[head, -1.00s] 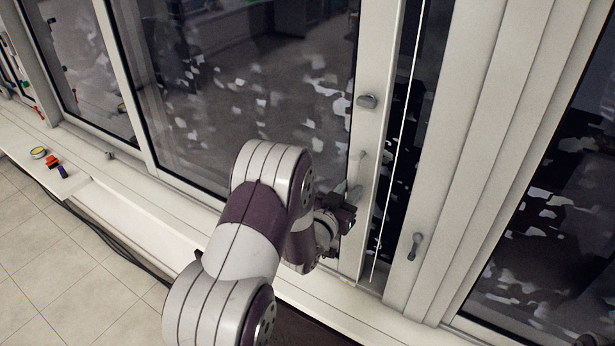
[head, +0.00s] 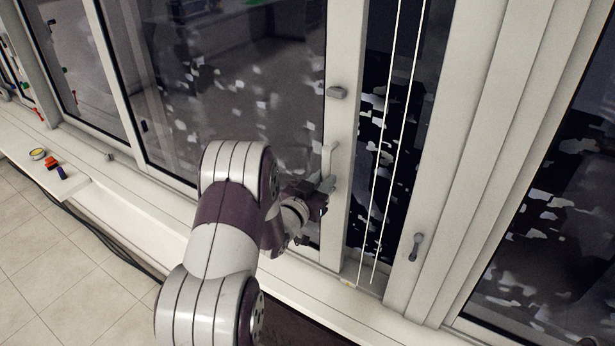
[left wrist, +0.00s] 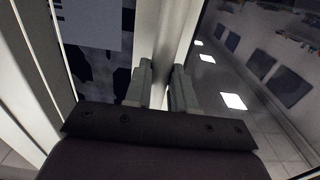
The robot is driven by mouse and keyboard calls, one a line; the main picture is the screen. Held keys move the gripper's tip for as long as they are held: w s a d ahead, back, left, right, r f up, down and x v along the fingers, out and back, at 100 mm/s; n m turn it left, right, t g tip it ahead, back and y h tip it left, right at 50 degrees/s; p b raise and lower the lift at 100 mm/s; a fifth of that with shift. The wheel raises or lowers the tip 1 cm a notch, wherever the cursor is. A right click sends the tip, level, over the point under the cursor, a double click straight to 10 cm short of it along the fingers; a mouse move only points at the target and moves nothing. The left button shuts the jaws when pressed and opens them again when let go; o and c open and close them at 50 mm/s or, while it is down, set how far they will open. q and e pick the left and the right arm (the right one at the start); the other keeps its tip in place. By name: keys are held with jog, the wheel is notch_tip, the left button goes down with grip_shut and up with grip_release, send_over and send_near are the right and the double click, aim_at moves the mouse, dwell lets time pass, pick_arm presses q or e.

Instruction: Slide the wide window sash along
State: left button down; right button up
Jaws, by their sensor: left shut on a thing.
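The wide window sash (head: 343,135) is a white frame around a large dark pane, in the middle of the head view. A dark gap shows between its right stile and the fixed frame at right. A pale upright handle (head: 329,160) sits on that stile. My left gripper (head: 326,186) is at the handle's lower part, shut on it. My right gripper is not in view.
Two thin white cords (head: 390,130) hang in the open gap. A small grey latch (head: 337,92) is above the handle, and a grey lever (head: 415,246) is on the frame at right. A tape roll (head: 38,154) and small coloured items lie on the left sill.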

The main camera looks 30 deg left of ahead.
pick_arm(q)
jog(key=shift+a+r, duration=0.1)
jog(key=shift+a, duration=2.05)
jog(key=a+b, duration=0.2)
jog(key=a, duration=1.8)
jog(key=shift+w, duration=0.35)
jog(key=shift+r, duration=0.1)
